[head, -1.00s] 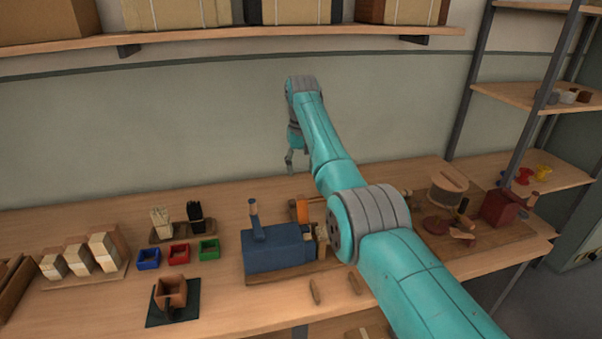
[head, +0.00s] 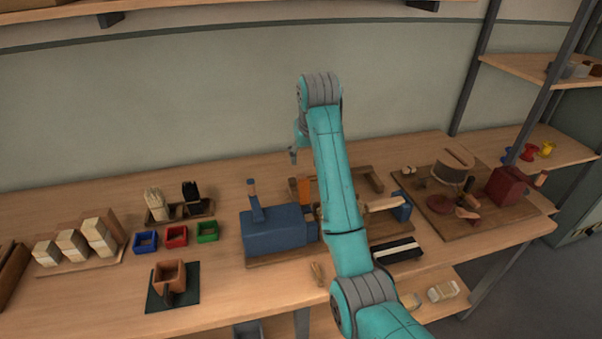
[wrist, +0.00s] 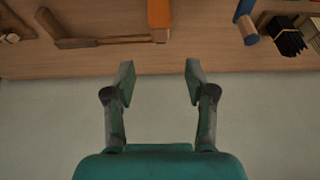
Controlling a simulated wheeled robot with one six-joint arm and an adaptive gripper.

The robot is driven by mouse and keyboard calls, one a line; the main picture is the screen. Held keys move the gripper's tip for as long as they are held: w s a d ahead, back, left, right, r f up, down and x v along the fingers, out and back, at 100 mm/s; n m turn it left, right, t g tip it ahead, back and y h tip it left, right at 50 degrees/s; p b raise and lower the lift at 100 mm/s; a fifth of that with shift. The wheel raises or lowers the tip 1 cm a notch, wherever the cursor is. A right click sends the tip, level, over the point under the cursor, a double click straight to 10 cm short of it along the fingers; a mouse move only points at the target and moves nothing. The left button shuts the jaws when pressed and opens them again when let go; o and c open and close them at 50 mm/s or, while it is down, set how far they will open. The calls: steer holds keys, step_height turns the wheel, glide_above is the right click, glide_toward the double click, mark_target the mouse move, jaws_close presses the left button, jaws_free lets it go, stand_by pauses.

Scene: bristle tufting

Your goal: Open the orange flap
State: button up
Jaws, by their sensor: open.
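The orange flap (head: 305,188) stands upright behind the blue machine (head: 272,230), partly hidden by my arm. In the wrist view the orange flap (wrist: 159,14) shows as an orange block at the top edge, beyond my fingers and cut off by the frame. My gripper (head: 294,155) is above the back of the bench near the wall. In the wrist view my gripper (wrist: 158,80) is open with nothing between its fingers, apart from the flap.
The machine's upright blue handle (wrist: 247,28) is right of the flap in the wrist view. Black bristles (wrist: 287,38) stand farther right. Red (head: 176,236) and other small bins sit left of the machine. The bench's back strip is clear.

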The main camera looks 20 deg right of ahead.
mark_target(302, 176)
steer(key=x, duration=1)
steer(key=shift+f, duration=0.3)
jaws_close()
